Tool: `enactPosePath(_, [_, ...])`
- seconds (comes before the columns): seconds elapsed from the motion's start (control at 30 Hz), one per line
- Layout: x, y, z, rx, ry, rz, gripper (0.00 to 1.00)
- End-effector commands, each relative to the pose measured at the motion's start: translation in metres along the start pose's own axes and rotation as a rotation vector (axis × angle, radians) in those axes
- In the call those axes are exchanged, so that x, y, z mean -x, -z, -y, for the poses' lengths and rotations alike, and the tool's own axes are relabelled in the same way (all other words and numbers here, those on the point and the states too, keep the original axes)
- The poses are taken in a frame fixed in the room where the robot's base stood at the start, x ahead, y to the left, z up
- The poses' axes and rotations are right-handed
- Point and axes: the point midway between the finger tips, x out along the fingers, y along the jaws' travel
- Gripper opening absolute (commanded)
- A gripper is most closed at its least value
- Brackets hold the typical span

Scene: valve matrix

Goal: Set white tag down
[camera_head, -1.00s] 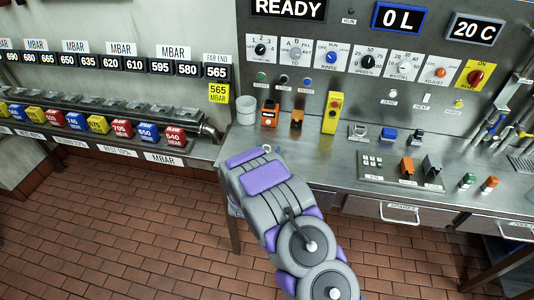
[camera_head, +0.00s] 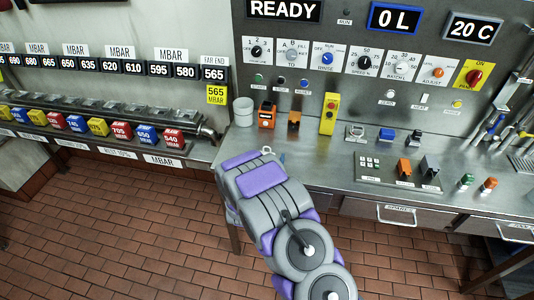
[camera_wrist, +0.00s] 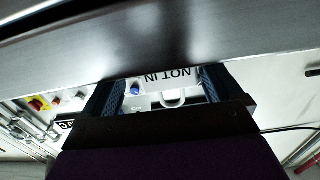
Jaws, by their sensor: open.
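A white tag (camera_wrist: 168,76) with upside-down black letters reading "NOT IN" shows in the wrist view, between the blue finger pads of my gripper (camera_wrist: 158,84). The jaws stand apart; I cannot tell whether either pad touches the tag. A white ring shape (camera_wrist: 174,98) shows just below the tag in that view. In the head view my purple and grey arm reaches the left front edge of the steel bench (camera_head: 325,172). The gripper there is mostly hidden behind my arm, and I cannot make out the tag.
A white cup (camera_head: 244,111), an orange box (camera_head: 267,115) and a yellow pendant (camera_head: 329,114) stand at the bench's back. A padlock-like item (camera_head: 355,133) and a switch plate (camera_head: 398,172) lie further right. The valve row (camera_head: 100,118) is at left. Bare bench lies right of my arm.

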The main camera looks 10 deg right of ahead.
Motion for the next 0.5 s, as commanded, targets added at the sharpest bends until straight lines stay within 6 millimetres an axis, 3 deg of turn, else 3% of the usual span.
enactPosePath(0.1, [0.028,0.001,0.006,0.008,0.006,0.001,0.93])
enactPosePath(0.3, [0.064,0.000,0.007,0.009,0.005,0.000,0.93])
enactPosePath(0.5, [0.084,0.000,0.004,0.003,0.002,0.000,0.93])
